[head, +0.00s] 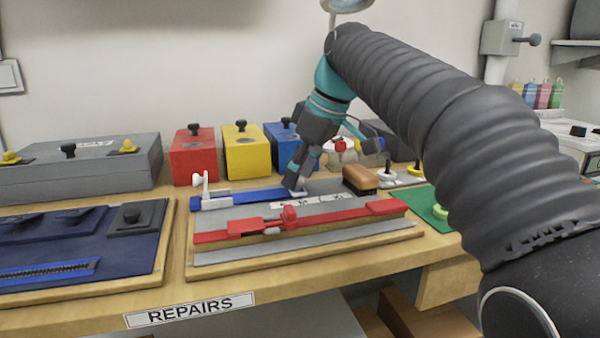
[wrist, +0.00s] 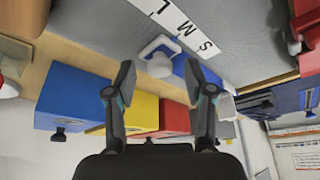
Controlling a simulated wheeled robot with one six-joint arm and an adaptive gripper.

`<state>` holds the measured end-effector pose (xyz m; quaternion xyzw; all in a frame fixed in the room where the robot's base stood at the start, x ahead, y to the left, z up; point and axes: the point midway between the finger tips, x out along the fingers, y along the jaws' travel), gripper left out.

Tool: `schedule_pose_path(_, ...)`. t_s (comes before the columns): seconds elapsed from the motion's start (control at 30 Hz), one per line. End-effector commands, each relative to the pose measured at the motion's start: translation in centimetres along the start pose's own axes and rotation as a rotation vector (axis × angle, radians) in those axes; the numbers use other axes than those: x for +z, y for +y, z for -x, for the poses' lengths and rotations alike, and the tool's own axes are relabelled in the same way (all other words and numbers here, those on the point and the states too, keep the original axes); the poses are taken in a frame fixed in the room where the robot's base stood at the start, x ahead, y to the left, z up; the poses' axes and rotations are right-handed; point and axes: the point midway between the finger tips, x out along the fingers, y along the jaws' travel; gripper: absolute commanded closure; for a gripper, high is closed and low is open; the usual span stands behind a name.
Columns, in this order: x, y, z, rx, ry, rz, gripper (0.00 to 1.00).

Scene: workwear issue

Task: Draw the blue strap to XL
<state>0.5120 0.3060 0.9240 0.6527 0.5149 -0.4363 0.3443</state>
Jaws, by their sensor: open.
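The blue strap (head: 245,199) lies flat along the back of the grey board, with a white post at its left end (head: 201,190). In the wrist view the strap (wrist: 186,64) ends in a white pull piece with a rounded knob (wrist: 158,64). This end lies beside the white size label (wrist: 182,28), where S, M and L can be read; it looks about level with M. XL is not visible in the wrist view. My gripper (head: 295,186) is open over this end, and the wrist view shows the knob between the spread fingertips (wrist: 161,82). Contact cannot be told.
A red strap (head: 330,219) with a buckle runs along the board's front. A brown block (head: 360,180) stands right of the strap's end. Red (head: 193,160), yellow (head: 245,155) and blue (head: 282,140) boxes stand close behind. A blue-lined tray (head: 75,245) lies left.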

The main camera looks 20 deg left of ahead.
Motion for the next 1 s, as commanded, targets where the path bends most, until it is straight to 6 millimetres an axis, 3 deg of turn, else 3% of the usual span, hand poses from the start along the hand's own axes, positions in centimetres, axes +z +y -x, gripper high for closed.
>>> schedule_pose_path(0.2, 0.0, 0.0, 0.0, 0.000, 0.000, 0.000, 0.47)
schedule_pose_path(0.4, 0.0, 0.0, 0.0, 0.000, 0.000, 0.000, 0.97)
schedule_pose_path(0.43, 0.0, 0.0, 0.0, 0.000, 0.000, 0.000, 1.00)
schedule_pose_path(0.67, 0.2, 0.1, 0.1, 0.000, -0.001, -0.001, 1.00)
schedule_pose_path(1.0, 2.4, 1.5, 1.0, -0.002, -0.002, 0.003, 1.00)
